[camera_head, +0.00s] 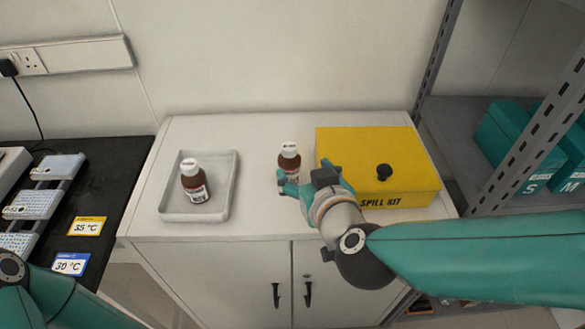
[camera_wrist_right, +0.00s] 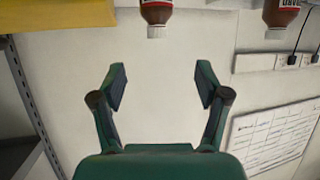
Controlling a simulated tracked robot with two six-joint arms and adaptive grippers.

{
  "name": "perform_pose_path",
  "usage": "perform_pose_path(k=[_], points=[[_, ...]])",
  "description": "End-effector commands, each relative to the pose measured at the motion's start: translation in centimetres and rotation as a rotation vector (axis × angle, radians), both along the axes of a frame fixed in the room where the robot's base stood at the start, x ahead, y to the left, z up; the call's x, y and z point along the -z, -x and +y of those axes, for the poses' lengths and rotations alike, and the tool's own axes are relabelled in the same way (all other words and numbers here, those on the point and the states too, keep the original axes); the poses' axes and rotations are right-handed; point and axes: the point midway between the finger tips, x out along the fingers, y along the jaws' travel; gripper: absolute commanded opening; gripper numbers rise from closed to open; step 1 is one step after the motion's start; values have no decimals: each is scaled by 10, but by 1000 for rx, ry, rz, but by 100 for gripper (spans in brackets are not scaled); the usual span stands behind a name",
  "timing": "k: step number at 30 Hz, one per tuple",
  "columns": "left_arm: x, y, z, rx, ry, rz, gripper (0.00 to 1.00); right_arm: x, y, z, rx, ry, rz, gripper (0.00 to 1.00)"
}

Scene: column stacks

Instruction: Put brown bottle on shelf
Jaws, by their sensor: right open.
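A brown bottle (camera_head: 289,161) with a white cap and a label stands upright on the white cabinet top (camera_head: 255,222). Another brown bottle (camera_head: 194,183) stands in a grey tray (camera_head: 226,190) to its left. My right gripper (camera_head: 304,178) is open and empty, just in front of the bottle outside the tray and partly covering its lower part. In the upside-down right wrist view the open fingers (camera_wrist_right: 162,85) show a gap, with that bottle (camera_wrist_right: 157,13) beyond them at the top edge. The grey shelf rack (camera_head: 458,115) is at the right. My left gripper is out of view.
A yellow spill kit box (camera_head: 370,150) with a black knob stands close right of the gripper. Teal boxes (camera_head: 508,135) marked S and M sit on the rack. A dark bench (camera_head: 110,190) with heating blocks is at the left.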

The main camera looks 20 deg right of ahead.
Motion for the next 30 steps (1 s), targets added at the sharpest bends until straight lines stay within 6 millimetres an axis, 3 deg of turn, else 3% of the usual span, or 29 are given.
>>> perform_pose_path(k=[4,15,23,30], points=[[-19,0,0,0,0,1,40,5,-16,-2,1,0,11,75],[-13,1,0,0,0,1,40,37,-82,-3,2,-5,6,75],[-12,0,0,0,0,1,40,44,-98,-5,1,-4,5,75],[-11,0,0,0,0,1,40,62,-123,-9,3,-4,6,75]])
